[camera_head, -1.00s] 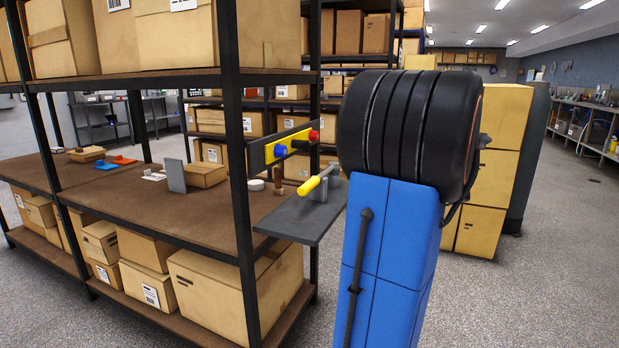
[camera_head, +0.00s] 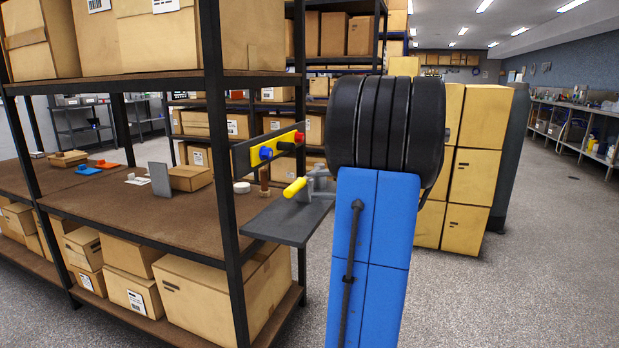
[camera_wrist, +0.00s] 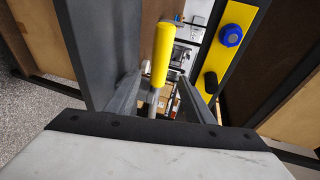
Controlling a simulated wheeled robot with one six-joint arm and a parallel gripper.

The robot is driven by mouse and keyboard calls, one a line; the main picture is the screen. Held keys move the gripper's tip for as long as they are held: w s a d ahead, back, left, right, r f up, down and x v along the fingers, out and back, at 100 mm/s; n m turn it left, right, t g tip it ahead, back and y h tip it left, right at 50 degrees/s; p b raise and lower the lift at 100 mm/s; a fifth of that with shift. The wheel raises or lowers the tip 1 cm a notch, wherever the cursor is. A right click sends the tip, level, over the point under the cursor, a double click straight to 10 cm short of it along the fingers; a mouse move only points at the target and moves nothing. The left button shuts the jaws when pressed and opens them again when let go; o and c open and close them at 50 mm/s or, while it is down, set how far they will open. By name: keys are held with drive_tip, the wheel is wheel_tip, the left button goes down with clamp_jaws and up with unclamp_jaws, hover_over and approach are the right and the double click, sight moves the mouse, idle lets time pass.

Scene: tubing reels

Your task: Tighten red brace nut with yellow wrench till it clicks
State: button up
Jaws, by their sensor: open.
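The yellow wrench handle (camera_head: 295,187) stands out over a grey shelf plate (camera_head: 284,224), and in the wrist view it is a yellow grip (camera_wrist: 162,55) on a thin grey shaft. My gripper (camera_head: 318,183) is beside it; in the wrist view its two fingers (camera_wrist: 160,82) are apart, with the wrench between them in the picture. I cannot tell whether they touch it. The red nut (camera_head: 299,138) sits at the right end of a yellow brace strip (camera_head: 277,147). It is out of sight in the wrist view.
A blue nut (camera_head: 266,153) and a black nut (camera_head: 286,146) share the strip; the blue one also shows in the wrist view (camera_wrist: 231,35). A black shelf post (camera_head: 218,150) stands left of the plate. A brown peg (camera_head: 265,180) is behind the wrench.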

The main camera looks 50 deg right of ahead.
sight(302, 185)
drive_tip(key=shift+x, duration=2.8)
clamp_jaws()
